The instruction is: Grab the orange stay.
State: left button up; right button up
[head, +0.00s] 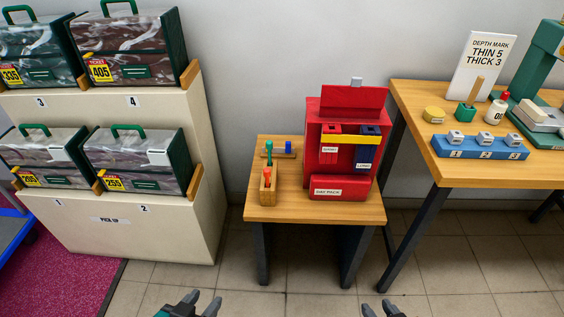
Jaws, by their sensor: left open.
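A small orange stay (267,174) stands upright in a wooden holder (267,196) at the front left of the small wooden table, with its lower part hidden in the holder. A green stay (269,153) and a blue stay (288,147) stand behind it in or on a wooden piece. My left gripper (203,300) is open and empty at the bottom edge, left of the table and well short of the orange stay. My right gripper (378,308) is at the bottom edge, right of the table's legs, with its fingertips apart and nothing between them.
A red case (341,186) labelled "DAY PACK" sits on the small table (285,215), right of the holder. A workbench (450,172) with a sign and a blue numbered block stands right. Tiled floor in front is clear.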

aim_at(267, 171)
jog(key=i+j+u, duration=0.1)
jog(key=u, duration=0.25)
jog(key=i+u, duration=0.35)
jog(key=i+j+u, duration=0.1)
jog(key=u, duration=0.3)
